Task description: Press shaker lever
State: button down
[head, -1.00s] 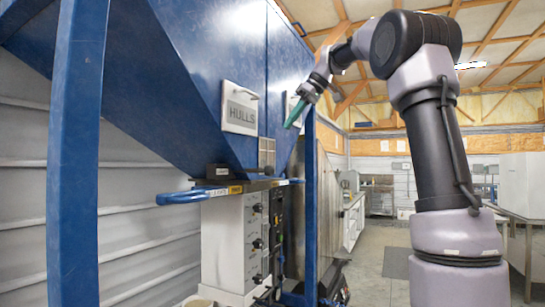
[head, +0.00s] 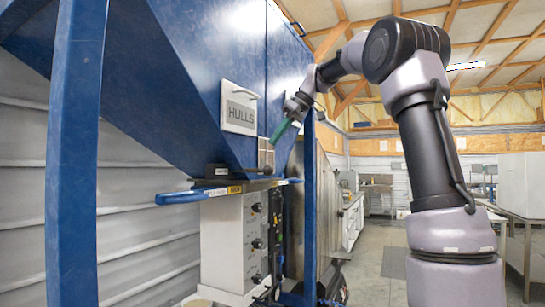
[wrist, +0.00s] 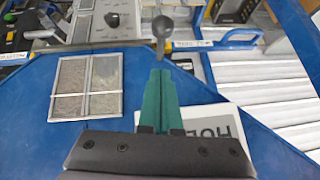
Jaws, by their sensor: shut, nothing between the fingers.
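My gripper (head: 276,142) has green fingers, shut and empty, pointing down and left in front of the blue hopper (head: 190,80). In the wrist view the shut fingertips (wrist: 160,74) lie just below a dark round knob on a short stem (wrist: 161,27), with a visible gap. The head view shows this knobbed lever (head: 265,170) jutting right from a small dark box (head: 217,171) under the hopper, below the fingertips. I take it as the shaker lever; its label is unreadable. Its link to the box is hidden in the wrist view.
Blue bar handles (head: 183,197) with labels stick out below the hopper. A HULLS plate (head: 239,108) and a small window (head: 266,155) are on the hopper face. A control cabinet (head: 232,243) stands below. Blue posts (head: 72,160) flank the hopper.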

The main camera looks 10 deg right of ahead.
jog(key=f, duration=0.2)
jog(key=a+f, duration=0.1)
jog(key=f, duration=0.2)
jog(key=shift+a+f, duration=0.15)
jog(key=shift+f, duration=0.35)
jog(key=f, duration=0.6)
jog(key=shift+s+d, duration=0.35)
jog(key=shift+r, duration=0.1)
